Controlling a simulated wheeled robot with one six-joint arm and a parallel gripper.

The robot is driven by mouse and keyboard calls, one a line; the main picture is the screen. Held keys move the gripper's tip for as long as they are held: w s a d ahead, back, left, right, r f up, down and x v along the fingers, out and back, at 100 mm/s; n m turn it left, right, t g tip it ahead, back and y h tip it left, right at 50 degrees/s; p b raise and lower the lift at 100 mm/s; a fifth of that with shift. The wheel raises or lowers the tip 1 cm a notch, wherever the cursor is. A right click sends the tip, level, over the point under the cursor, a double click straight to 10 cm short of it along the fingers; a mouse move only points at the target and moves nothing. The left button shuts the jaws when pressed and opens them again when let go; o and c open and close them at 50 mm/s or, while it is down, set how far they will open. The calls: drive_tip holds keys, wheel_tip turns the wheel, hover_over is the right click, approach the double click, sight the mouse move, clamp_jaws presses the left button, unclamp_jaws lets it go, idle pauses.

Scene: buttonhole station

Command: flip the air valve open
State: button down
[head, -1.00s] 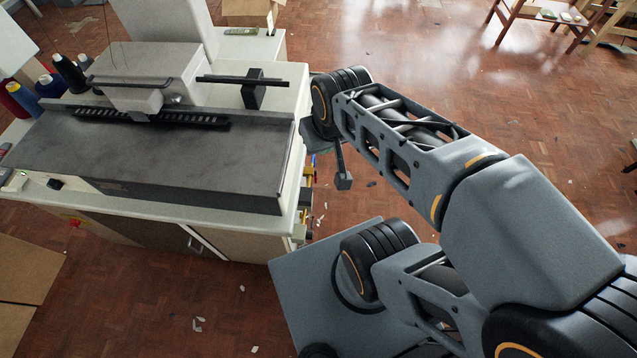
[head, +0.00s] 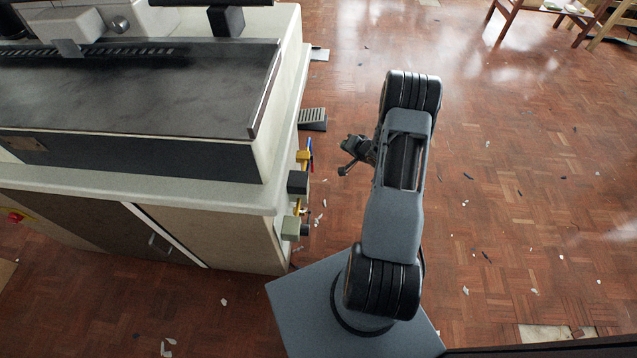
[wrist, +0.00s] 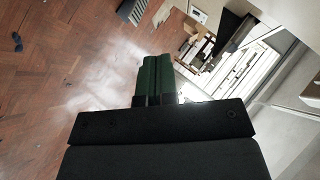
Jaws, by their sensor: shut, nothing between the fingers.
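The side of the pale machine cabinet (head: 262,215) carries small brass-coloured fittings (head: 303,157) with thin blue and red parts by them. Dark and grey blocks sit below, with more small brass parts between them. I cannot tell for certain which piece is the air valve or how its lever stands. My gripper (head: 347,143) is to the right of these fittings, clear of them, pointing toward the cabinet. Its dark green fingers (wrist: 157,60) are together and empty in the wrist view. The valve is not recognisable in that view.
A grey ribbed foot pedal (head: 312,119) stands on the floor behind the fittings. Open wooden floor (head: 520,180) with scattered scraps lies right. A wooden stand (head: 520,12) is far off.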

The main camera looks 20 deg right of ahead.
drive_tip(key=s+a+f+m+y+b, duration=0.1)
drive_tip(key=s+f+y+b, duration=0.1)
drive_tip(key=f, duration=0.5)
drive_tip(key=s+a+f+m+t+y+b, duration=0.1)
drive_tip(key=s+f, duration=0.3)
drive_tip(key=f, duration=0.4)
drive_tip(key=shift+a+m+t+y+b, duration=0.15)
drive_tip(key=shift+m+t+y+b, duration=0.15)
drive_tip(key=shift+m+y+b, duration=0.35)
drive_tip(key=shift+w+f, duration=0.1)
drive_tip(key=b, duration=0.5)
approach(312, 165)
drive_tip(key=w+a+f, duration=0.2)
drive_tip(key=w+f, duration=0.3)
drive_tip(key=shift+w+a+r, duration=0.1)
drive_tip(key=shift+w+a, duration=0.25)
drive_tip(key=shift+w, duration=0.2)
drive_tip(key=shift+a, duration=0.1)
